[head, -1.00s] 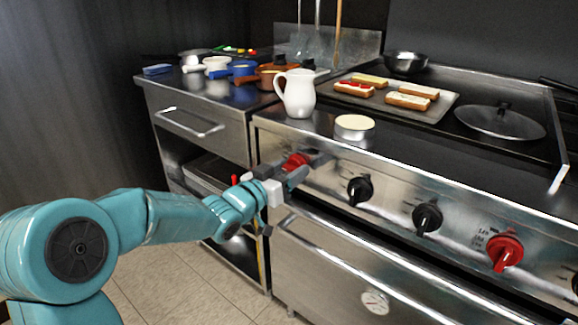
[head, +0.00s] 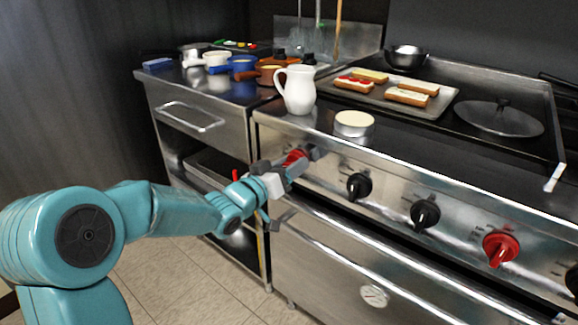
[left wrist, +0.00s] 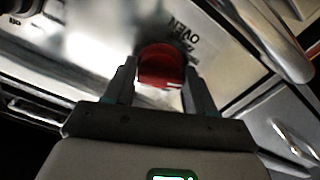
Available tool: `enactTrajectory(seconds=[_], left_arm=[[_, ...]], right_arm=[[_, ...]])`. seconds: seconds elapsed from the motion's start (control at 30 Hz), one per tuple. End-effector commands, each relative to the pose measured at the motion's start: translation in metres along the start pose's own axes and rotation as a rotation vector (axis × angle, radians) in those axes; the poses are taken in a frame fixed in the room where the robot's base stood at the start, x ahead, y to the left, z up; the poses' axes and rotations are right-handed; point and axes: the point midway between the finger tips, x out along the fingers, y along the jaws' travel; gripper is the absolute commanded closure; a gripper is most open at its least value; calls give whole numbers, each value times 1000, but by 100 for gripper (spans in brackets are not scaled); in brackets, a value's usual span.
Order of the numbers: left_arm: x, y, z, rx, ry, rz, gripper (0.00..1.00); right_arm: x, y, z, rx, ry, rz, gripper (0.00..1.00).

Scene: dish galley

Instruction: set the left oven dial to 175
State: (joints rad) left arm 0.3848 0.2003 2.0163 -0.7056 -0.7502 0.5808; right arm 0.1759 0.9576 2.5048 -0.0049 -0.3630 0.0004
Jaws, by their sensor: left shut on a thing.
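The left oven dial is a red knob (head: 294,158) at the left end of the steel control panel, partly hidden by my gripper in the head view. In the left wrist view the red dial (left wrist: 160,66) sits between the fingers, with dark "OVEN" lettering beside it. My left gripper (head: 299,159) is shut on this dial, one finger on each side; it also shows in the left wrist view (left wrist: 161,84). The dial's numbers cannot be read, so its setting cannot be told. My right gripper is not in view.
Two black knobs (head: 359,186) (head: 425,213) and another red dial (head: 500,248) lie farther right on the panel. The oven door handle (head: 350,258) runs below. A white pitcher (head: 299,90) and a round tin (head: 354,124) stand on the ledge above.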

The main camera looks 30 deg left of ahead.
Motion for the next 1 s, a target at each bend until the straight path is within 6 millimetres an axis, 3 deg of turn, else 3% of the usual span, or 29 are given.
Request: enactTrajectory(seconds=[0.03, 0.07, 0.1, 0.13, 0.43, 0.57, 1.0], left_arm=[[0, 0, 2, -1, -4, -1, 76], [0, 0, 2, 0, -5, -1, 39], [0, 0, 2, 0, -4, -1, 26], [0, 0, 2, 0, -4, -1, 20], [-1, 0, 0, 1, -2, 0, 20], [-14, 0, -1, 2, -2, -1, 20], [-124, -1, -1, 1, -2, -7, 20]], right_arm=[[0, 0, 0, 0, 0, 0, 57], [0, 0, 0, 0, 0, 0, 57], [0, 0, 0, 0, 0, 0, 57], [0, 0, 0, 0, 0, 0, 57], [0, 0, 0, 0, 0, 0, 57], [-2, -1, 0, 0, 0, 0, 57], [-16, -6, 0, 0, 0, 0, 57]])
